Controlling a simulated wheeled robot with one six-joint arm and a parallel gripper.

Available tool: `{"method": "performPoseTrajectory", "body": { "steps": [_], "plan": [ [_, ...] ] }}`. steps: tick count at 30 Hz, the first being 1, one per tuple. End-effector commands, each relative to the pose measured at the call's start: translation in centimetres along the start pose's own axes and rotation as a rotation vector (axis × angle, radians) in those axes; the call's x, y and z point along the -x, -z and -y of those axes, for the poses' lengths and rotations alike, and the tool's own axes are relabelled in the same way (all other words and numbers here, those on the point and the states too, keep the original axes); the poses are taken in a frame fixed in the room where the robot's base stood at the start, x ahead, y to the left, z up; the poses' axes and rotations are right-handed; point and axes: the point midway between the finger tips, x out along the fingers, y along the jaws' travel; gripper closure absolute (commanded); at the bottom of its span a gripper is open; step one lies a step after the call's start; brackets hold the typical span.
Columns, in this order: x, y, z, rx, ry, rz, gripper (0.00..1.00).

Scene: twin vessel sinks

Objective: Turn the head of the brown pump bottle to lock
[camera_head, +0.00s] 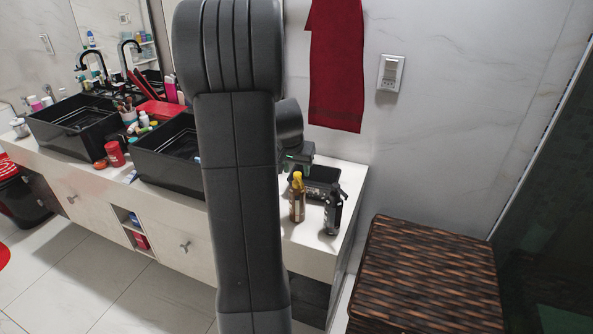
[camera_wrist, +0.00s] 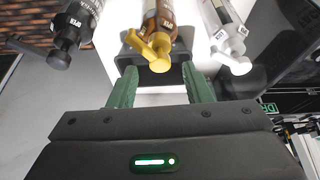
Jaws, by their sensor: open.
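The brown pump bottle (camera_head: 297,206) stands upright on the counter's right end. Its yellow pump head (camera_head: 297,181) also shows in the wrist view (camera_wrist: 157,56), where its spout points up and left. My gripper (camera_head: 298,160) is just behind the bottle's head in the head view. In the wrist view my gripper (camera_wrist: 160,76) is open, with its two green fingers apart and nothing between them. The yellow head lies just beyond the fingertips, roughly centred between them. I cannot tell whether the head is locked. The bottle's lower part is cut off in the wrist view.
A black pump bottle (camera_head: 332,213) stands close right of the brown one; it is at left in the wrist view (camera_wrist: 68,38). A white pump bottle (camera_wrist: 226,36) stands on the other side. A black tray (camera_head: 322,181) lies behind. A wicker hamper (camera_head: 425,270) is at right.

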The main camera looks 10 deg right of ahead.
Motion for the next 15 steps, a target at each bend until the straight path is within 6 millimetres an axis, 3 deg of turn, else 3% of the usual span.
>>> {"method": "performPoseTrajectory", "body": {
  "steps": [9, 15],
  "plan": [
    [7.0, 0.1, 0.1, -0.001, 0.004, -0.006, 0.55],
    [10.6, 0.1, 0.0, 0.000, 0.002, -0.004, 0.55]
  ]
}}
